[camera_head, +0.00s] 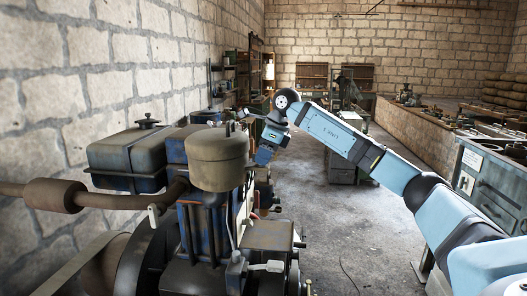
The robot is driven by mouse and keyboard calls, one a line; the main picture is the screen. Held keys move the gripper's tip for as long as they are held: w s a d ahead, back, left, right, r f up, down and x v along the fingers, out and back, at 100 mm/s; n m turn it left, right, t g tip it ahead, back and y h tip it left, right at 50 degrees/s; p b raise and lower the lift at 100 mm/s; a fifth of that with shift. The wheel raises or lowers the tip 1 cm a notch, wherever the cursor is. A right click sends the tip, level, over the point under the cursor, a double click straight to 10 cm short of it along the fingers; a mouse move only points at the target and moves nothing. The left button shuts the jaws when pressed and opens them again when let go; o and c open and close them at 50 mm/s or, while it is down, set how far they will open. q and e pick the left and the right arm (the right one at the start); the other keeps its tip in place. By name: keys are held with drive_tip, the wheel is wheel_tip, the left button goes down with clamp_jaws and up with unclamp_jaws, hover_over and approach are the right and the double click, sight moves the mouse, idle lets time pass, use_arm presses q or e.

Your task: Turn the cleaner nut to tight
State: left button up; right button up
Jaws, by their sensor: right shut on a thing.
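The air cleaner (216,160) is a round, grey-brown canister on top of the engine (205,225), left of centre. How far the nut is turned cannot be told. My left gripper is not in view.
A dark tank (128,158) with a capped lid stands left of the cleaner. A rusty exhaust pipe (62,195) runs to the left edge. A grey-blue cabinet (490,180) stands at right. The concrete floor (345,225) between is mostly clear.

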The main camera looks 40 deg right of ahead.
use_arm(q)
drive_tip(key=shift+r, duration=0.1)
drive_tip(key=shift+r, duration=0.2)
use_arm(e)
drive_tip(key=o, duration=0.9)
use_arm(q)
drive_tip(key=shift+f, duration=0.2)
use_arm(e)
drive_tip(key=v, duration=1.3)
drive_tip(key=shift+s+r, duration=0.2)
drive_tip(key=shift+r, duration=0.1)
